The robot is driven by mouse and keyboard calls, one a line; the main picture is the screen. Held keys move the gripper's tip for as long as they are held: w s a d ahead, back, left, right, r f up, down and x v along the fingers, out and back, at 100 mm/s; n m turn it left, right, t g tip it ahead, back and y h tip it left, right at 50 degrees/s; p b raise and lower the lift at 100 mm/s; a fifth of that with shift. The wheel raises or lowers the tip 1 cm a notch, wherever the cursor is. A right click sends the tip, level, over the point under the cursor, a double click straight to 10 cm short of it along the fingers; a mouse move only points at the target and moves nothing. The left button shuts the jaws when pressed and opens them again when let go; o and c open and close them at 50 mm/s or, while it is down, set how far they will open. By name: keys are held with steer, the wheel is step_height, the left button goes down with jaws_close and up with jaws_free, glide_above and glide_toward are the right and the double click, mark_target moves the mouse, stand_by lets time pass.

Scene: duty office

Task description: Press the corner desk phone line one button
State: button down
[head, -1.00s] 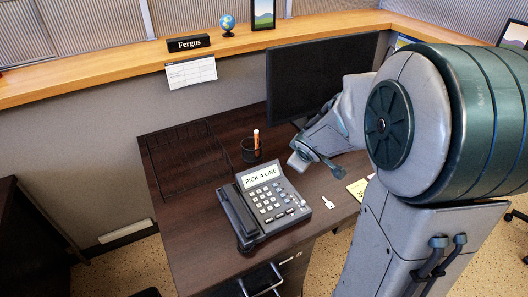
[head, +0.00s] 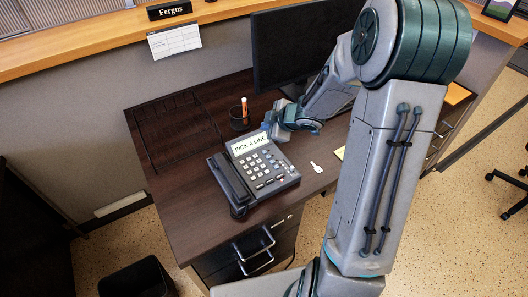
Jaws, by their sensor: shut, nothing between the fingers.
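The desk phone (head: 254,172) sits on the dark desk (head: 188,213), with its handset (head: 231,183) along its left side. Its screen (head: 250,143) reads "PICK A LINE". Several buttons lie below the screen, with a row of wider ones near the front edge; their labels are too small to read. My gripper (head: 273,128) is shut and empty, close to the phone's upper right corner beside the screen. I cannot tell whether it touches the phone.
A black pen cup (head: 239,121) with an orange marker stands behind the phone. A white key-shaped item (head: 317,167) and a yellow note (head: 340,153) lie to the right. A monitor (head: 290,45) stands behind my arm.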

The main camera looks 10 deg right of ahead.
mark_target(265, 152)
step_height(265, 152, down, 8)
steer(key=b, duration=0.8)
steer(key=shift+f+b, duration=0.3)
stand_by(1.4)
steer(key=shift+f, duration=0.4)
steer(key=shift+f+b, duration=0.4)
steer(key=shift+b, duration=0.05)
stand_by(0.4)
steer(key=shift+r, duration=0.2)
steer(key=shift+r+p, duration=0.65)
steer(key=shift+p, duration=0.35)
